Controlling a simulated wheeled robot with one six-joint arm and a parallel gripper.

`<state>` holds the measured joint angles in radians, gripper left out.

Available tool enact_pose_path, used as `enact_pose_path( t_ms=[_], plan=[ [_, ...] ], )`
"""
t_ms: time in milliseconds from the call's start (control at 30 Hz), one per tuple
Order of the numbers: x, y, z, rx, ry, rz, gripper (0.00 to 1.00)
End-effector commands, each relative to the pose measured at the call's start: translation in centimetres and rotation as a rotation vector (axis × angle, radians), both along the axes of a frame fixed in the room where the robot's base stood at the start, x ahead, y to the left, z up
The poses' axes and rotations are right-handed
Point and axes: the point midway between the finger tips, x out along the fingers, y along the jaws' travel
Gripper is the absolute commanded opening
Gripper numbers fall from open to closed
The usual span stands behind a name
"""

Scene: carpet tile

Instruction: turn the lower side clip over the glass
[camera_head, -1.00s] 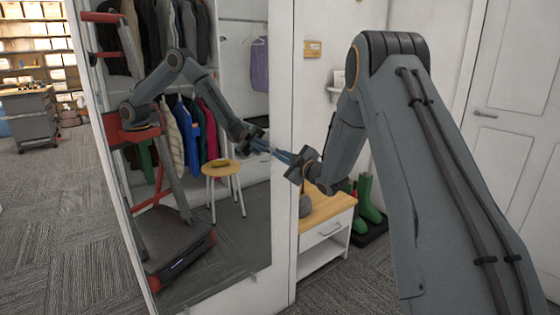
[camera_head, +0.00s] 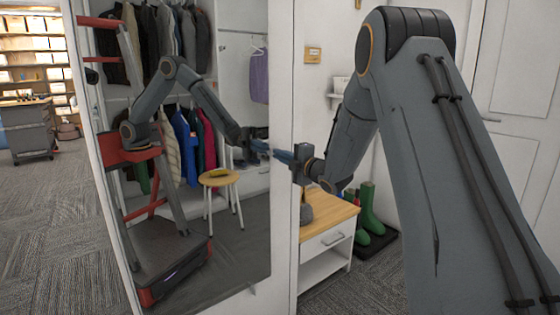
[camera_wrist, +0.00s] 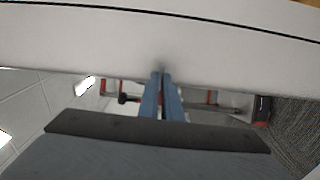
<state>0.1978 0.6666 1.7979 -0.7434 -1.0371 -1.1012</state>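The glass (camera_head: 235,240) is a tall mirror in a white frame (camera_head: 284,60), left of my arm in the head view. My gripper (camera_head: 275,153) points left at the glass near its right edge, about mid-height, and its reflection meets it there. In the wrist view, the two blue fingers (camera_wrist: 162,78) lie close together, with their tips at the border between the white frame (camera_wrist: 240,45) and the glass (camera_wrist: 85,105). They look shut. A tiny pale spot shows at the tips. I cannot make out a side clip, or whether one is between the fingers.
A low wooden-topped cabinet (camera_head: 330,212) with a white drawer stands under my forearm, with green boots (camera_head: 370,212) beside it. A white door (camera_head: 510,120) is at the right. Carpet (camera_head: 50,210) is clear at the left. Clothes and a stool show only as reflections.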

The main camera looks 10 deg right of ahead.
Motion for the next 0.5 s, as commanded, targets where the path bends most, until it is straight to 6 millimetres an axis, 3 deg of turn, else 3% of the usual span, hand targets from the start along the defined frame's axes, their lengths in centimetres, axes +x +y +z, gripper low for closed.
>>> enact_pose_path(
  t_ms=[500],
  plan=[
    [-0.06,0.06,-0.13,-0.045,-0.017,0.001,0.00]
  ],
)
